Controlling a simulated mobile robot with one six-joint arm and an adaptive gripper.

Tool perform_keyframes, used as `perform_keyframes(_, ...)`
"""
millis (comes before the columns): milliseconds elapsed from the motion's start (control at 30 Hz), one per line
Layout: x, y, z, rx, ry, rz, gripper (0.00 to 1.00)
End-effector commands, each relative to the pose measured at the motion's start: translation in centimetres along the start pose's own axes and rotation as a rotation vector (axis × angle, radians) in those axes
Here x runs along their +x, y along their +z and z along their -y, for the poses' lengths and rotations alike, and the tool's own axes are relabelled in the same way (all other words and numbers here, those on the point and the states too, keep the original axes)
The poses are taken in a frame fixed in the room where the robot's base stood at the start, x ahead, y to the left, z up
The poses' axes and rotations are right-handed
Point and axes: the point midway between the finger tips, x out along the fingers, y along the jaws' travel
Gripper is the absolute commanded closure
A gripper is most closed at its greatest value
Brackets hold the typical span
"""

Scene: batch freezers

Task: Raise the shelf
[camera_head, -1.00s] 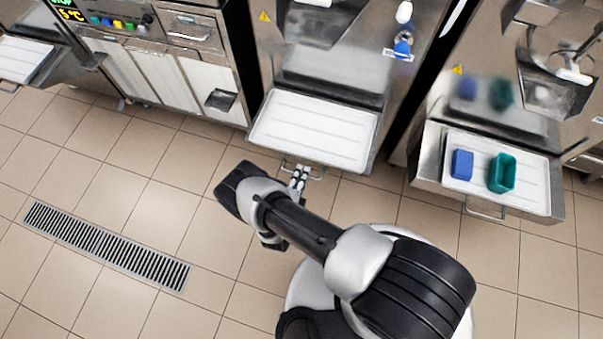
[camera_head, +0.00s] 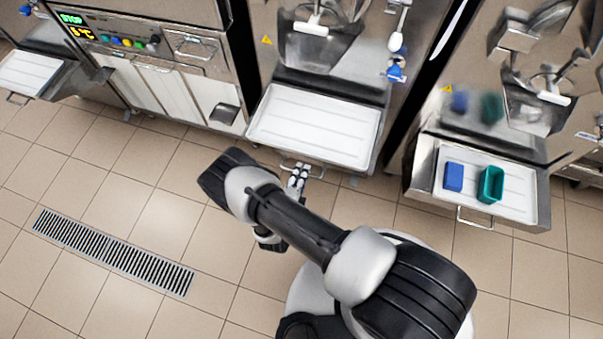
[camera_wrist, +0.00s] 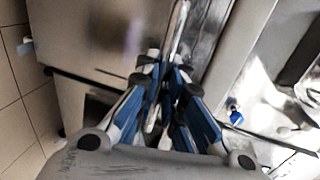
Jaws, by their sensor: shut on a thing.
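The shelf (camera_head: 312,128) is a white ribbed tray in a metal frame, jutting out level from the front of the middle machine. A thin metal handle (camera_head: 317,171) hangs at its front edge. My gripper (camera_head: 299,176) is at the left part of this handle and is shut on it. In the wrist view, the blue and dark fingers (camera_wrist: 172,92) are closed around a thin metal bar (camera_wrist: 178,30), which runs up between them. The exact contact is small in the head view and blurred in the wrist view.
On the right, another machine's shelf (camera_head: 520,203) holds a blue block (camera_head: 453,177) and a green container (camera_head: 490,185). A further white shelf (camera_head: 28,73) juts out at far left. A floor drain (camera_head: 112,252) lies at left. The tiled floor around is clear.

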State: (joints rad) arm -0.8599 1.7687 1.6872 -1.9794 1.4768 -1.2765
Motion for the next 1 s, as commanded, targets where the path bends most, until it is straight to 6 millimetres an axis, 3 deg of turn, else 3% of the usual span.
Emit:
perform_keyframes(300, -0.07, 0.02, 0.64, -0.001, -0.014, -0.001, 1.00)
perform_keyframes(333, -0.07, 0.02, 0.65, -0.001, -0.014, -0.001, 0.91)
perform_keyframes(633, -0.06, 0.01, 0.54, -0.001, -0.012, -0.001, 0.71)
perform_keyframes(1000, -0.44, 0.03, 0.39, -0.002, -0.008, 0.001, 0.71)
